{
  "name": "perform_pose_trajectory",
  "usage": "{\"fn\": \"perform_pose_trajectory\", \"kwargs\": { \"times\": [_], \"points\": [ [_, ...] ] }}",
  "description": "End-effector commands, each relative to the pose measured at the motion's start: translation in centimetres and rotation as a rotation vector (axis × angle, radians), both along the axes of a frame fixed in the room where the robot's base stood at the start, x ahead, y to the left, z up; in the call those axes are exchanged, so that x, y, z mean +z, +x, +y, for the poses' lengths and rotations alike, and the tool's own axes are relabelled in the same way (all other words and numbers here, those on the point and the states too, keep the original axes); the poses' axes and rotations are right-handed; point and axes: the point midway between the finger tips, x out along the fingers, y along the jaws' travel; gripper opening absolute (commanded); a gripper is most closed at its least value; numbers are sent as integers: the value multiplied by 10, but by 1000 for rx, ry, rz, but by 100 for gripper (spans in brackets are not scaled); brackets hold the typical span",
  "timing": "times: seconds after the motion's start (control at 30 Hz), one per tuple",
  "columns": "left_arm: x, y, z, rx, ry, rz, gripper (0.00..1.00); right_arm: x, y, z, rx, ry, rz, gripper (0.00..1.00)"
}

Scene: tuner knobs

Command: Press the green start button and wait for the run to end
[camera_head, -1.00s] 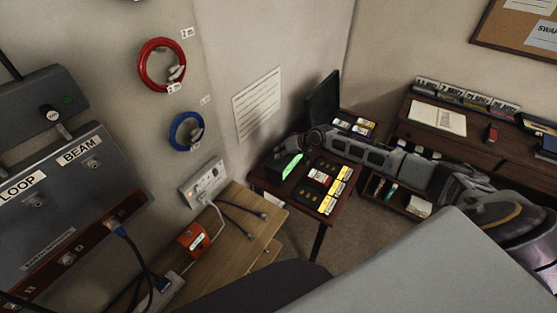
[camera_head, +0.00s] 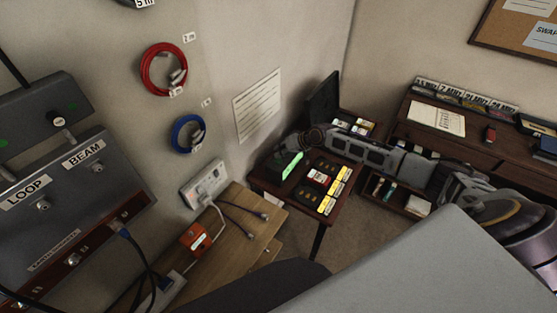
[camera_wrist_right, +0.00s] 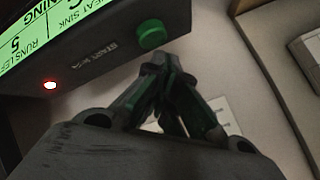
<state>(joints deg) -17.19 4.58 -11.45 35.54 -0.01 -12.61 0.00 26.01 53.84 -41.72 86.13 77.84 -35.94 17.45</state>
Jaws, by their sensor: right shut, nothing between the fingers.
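The green start button (camera_wrist_right: 152,34) sticks out of the dark front of a device, beside an upside-down START label. The device's lit green display (camera_wrist_right: 55,28) shows upside-down text, partly cut off, including "HEAT SINK", "NING" and "RUNS LEFT" with a 5. A red lamp (camera_wrist_right: 50,85) glows on the same front. My right gripper (camera_wrist_right: 158,62) is shut and empty, its tips close to the button; I cannot tell whether they touch. In the head view the device's green display (camera_head: 292,164) shows on the small dark table, with my right gripper (camera_head: 290,143) beside it. My left gripper is not in view.
The small dark table (camera_head: 318,222) also holds several labelled boxes (camera_head: 327,205). A dark monitor (camera_head: 323,97) stands behind. A wooden bench (camera_head: 245,235) with cables and an orange box (camera_head: 195,239) is to the left.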

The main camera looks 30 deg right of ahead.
Motion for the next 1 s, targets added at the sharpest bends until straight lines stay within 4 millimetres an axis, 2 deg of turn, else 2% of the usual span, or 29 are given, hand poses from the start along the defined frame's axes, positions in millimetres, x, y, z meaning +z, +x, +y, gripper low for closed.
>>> {"fn": "perform_pose_trajectory", "kwargs": {
  "times": [0.27, 1.0],
  "points": [
    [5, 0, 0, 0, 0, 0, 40, 5, 0, 0, 0, 0, 0, 0],
    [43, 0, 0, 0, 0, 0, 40, 50, 0, 0, 0, 1, 0, 0]
  ]
}}
